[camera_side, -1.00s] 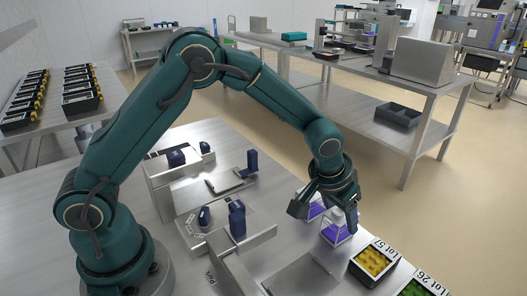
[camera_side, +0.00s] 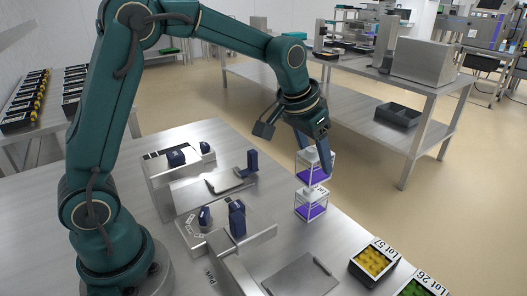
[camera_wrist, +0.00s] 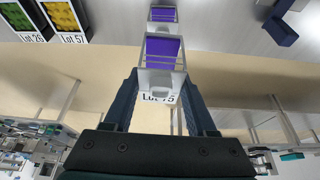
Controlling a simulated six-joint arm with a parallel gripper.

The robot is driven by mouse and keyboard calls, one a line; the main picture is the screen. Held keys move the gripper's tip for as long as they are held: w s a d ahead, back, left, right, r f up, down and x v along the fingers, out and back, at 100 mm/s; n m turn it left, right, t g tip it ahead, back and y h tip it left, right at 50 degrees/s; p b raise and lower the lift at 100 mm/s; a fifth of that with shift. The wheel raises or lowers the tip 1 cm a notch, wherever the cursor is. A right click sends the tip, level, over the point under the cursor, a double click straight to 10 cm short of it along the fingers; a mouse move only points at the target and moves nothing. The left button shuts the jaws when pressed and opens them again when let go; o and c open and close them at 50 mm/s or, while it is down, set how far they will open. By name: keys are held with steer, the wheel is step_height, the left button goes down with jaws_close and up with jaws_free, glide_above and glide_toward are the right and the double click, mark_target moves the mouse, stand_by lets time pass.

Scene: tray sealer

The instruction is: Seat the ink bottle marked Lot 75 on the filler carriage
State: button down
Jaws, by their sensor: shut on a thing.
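My gripper (camera_side: 316,152) is shut on a clear, square-sided ink bottle (camera_side: 313,173) with purple ink and holds it raised at the right edge of the steel table. A steel fixture with a flat plate (camera_side: 228,183) and blue clamps lies left of the gripper. I cannot tell which part is the filler carriage.
A yellow tray marked Lot 57 (camera_side: 374,263) and a green one marked Lot 26 (camera_side: 420,288) stand at the front right. A blue upright block (camera_side: 237,219) and a low metal wall marked Park (camera_side: 232,268) stand in the front middle. A bare plate (camera_side: 300,276) lies beside them.

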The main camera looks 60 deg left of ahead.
steer(key=s+a, duration=0.5)
steer(key=a, duration=0.5)
steer(key=s+a, duration=0.6)
steer(key=a, duration=0.4)
steer(key=shift+w+d+f, duration=0.1)
steer(key=shift+f, duration=1.9)
steer(key=shift+w+d+f, duration=0.1)
steer(key=shift+f, duration=1.85)
steer(key=shift+f, duration=0.2)
steer(key=shift+c, duration=0.6)
jaws_free()
